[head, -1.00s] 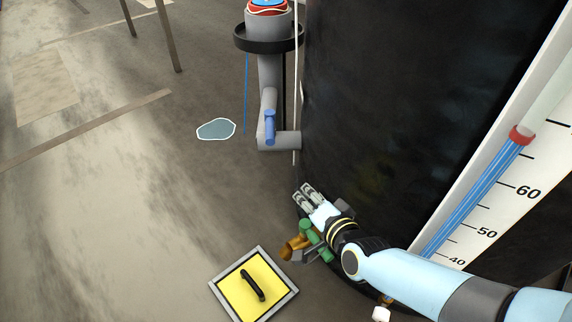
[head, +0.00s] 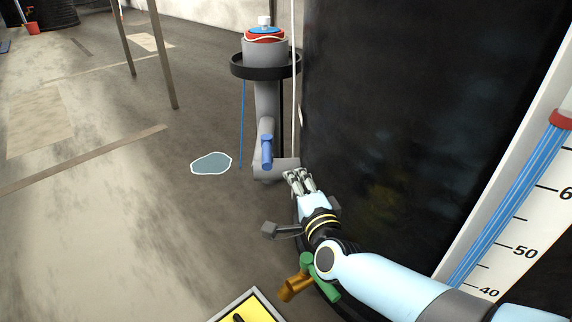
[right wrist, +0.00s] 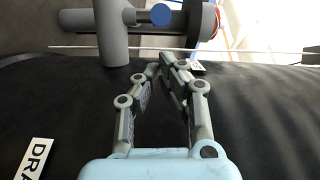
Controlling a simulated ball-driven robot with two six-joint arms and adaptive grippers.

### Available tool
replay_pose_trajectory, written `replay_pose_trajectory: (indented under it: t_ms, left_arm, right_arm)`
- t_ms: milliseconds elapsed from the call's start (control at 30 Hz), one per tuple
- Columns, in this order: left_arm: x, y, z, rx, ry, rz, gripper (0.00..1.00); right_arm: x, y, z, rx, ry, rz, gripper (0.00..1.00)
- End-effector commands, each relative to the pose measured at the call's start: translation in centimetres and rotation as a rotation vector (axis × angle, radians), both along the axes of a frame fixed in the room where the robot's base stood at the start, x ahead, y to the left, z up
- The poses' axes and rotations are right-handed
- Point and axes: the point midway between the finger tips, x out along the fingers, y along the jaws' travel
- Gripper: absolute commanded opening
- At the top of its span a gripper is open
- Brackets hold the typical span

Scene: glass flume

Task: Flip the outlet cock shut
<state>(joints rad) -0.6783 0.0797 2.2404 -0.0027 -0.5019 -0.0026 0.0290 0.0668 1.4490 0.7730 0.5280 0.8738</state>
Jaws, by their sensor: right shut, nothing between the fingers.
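A grey upright pipe (head: 266,105) beside the dark tank carries a blue lever handle (head: 267,151). The handle points up along the pipe, just above a short grey side stub. In the right wrist view the blue handle (right wrist: 161,15) shows end-on as a round blue face near the top. A second valve with a green handle (head: 320,282) and a brass-coloured spout (head: 295,286) sits low by the tank. No label shows which is the outlet cock. My right gripper (head: 298,174) is shut and empty, its fingertips close to the stub, below and right of the blue handle.
The dark tank wall (head: 400,120) stands right of the pipe, with a blue-lined scale (head: 520,205) on it. A black ring (head: 266,66) surrounds the pipe top. A puddle shape (head: 211,163) and a yellow plate (head: 245,308) lie on the floor.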

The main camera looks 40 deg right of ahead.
Motion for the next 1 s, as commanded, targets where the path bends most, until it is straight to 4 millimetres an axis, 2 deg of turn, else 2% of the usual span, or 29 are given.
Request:
replay_pose_trajectory:
  t_ms: [33, 200, 400, 1000]
  left_arm:
    - [-0.3, 0.0, -0.8, -0.001, -0.017, -0.001, 0.40]
    - [-0.5, -0.1, -1.5, -0.003, -0.107, -0.007, 0.40]
    - [-0.9, -0.2, -1.8, -0.005, -0.180, -0.013, 0.40]
    - [-0.9, -0.3, -1.6, -0.005, -0.192, -0.014, 0.40]
  right_arm:
    - [1.0, -0.3, -0.3, -0.002, 0.001, 0.000, 0.00]
    - [3.8, -1.4, -0.4, -0.002, 0.002, 0.001, 0.00]
    - [6.0, -2.1, -0.4, -0.001, 0.003, 0.000, 0.00]
    - [6.7, -2.2, -0.2, 0.002, 0.001, -0.012, 0.00]
